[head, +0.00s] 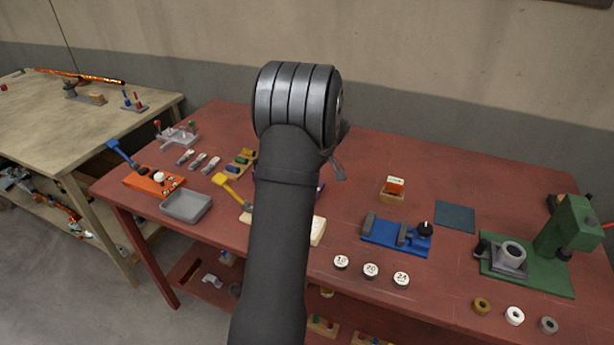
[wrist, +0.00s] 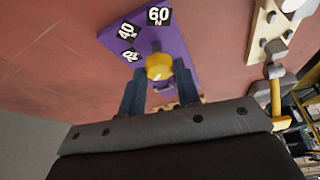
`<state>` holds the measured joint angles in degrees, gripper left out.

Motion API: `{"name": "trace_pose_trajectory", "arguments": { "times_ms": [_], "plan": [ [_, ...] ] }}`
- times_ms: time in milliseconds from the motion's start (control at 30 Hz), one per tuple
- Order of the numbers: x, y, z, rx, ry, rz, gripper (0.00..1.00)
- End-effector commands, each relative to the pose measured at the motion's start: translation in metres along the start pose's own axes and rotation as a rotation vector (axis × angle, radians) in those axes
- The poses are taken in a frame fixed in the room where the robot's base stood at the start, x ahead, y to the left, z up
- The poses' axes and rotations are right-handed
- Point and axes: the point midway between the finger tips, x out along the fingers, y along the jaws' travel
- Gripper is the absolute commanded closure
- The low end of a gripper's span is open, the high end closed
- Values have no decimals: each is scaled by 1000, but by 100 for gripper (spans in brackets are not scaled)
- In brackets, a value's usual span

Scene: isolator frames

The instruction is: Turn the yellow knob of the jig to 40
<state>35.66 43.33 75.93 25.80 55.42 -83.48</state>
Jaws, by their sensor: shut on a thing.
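The purple jig (wrist: 185,48) shows in the wrist view with black-and-white labels 20, 40 (wrist: 127,31) and 60 (wrist: 158,16). Its yellow knob (wrist: 158,67) sits between the two fingers of my gripper (wrist: 159,84), which is shut on it. A small dark piece shows just beyond the knob, roughly toward the 60 label; whether it is the knob's pointer I cannot tell, so the setting is unclear. In the head view my arm hides nearly all of the jig; only a purple edge (head: 320,189) shows. The gripper's fingertips are hidden there.
A grey tray (head: 186,206) and an orange fixture (head: 153,182) lie to the left. A blue vise (head: 396,236), white-topped pucks (head: 370,270) and a green press (head: 568,235) lie to the right.

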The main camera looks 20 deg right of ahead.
Motion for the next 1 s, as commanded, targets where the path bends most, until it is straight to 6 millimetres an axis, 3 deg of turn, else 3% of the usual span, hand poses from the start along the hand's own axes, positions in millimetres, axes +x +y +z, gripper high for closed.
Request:
{"name": "trace_pose_trajectory", "arguments": {
  "times_ms": [1000],
  "plan": [
    [1,-6,-4,832,1,347,93]
  ]
}}
